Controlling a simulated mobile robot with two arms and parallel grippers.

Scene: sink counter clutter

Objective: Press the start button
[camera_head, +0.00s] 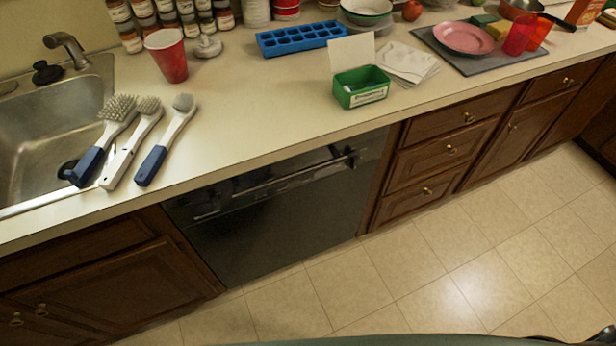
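A black dishwasher (290,215) is built in under the counter, between wooden cabinets. A bar handle (275,183) runs across its upper front, and the door looks shut. I cannot make out a start button on it; the top of its front is dark and lies under the counter edge. No other device with a clear start button shows. Neither of my grippers is in view.
Brushes (112,135) lie at the sink (50,115), near a red cup (167,55). A blue ice tray (300,39), a green box (361,86) and a pink plate (464,37) stand farther right. The tiled floor (440,260) before the dishwasher is clear.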

